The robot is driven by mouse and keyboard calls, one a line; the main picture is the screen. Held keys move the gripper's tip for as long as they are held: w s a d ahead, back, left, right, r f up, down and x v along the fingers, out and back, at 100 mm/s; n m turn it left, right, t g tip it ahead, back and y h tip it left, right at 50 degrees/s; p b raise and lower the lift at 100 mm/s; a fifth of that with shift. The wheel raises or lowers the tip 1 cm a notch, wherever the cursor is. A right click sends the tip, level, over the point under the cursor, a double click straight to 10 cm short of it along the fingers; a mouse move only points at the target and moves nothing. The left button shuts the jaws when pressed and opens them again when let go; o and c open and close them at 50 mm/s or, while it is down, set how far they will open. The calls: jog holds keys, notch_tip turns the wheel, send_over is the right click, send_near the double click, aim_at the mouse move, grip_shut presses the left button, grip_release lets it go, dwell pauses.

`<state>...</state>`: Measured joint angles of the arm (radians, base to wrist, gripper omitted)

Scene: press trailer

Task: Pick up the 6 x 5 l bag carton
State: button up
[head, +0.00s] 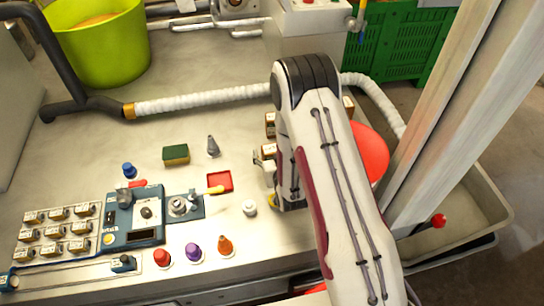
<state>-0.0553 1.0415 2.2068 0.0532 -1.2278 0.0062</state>
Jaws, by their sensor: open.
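Small brown cartons stand beside and behind my arm, at its left edge: one farther back (270,120) and one nearer (268,150). A sliver of another carton (348,106) shows to the right of my arm. Their print is too small to read, so I cannot tell which is the 6 x 5 l bag carton. My gripper (287,203) points down near the cartons, low over the table, and is mostly hidden by my own arm. It is open; I see nothing held in it.
A grid of small boxes (55,232) lies at the left by a blue device (133,219). A sponge (176,154), red tray (220,182) and white hose (205,98) lie behind. A post (440,120) rises at right.

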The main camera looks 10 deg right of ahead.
dwell(0.4)
jog(key=c, duration=1.3)
jog(key=shift+r, duration=0.2)
jog(key=shift+r, duration=8.8)
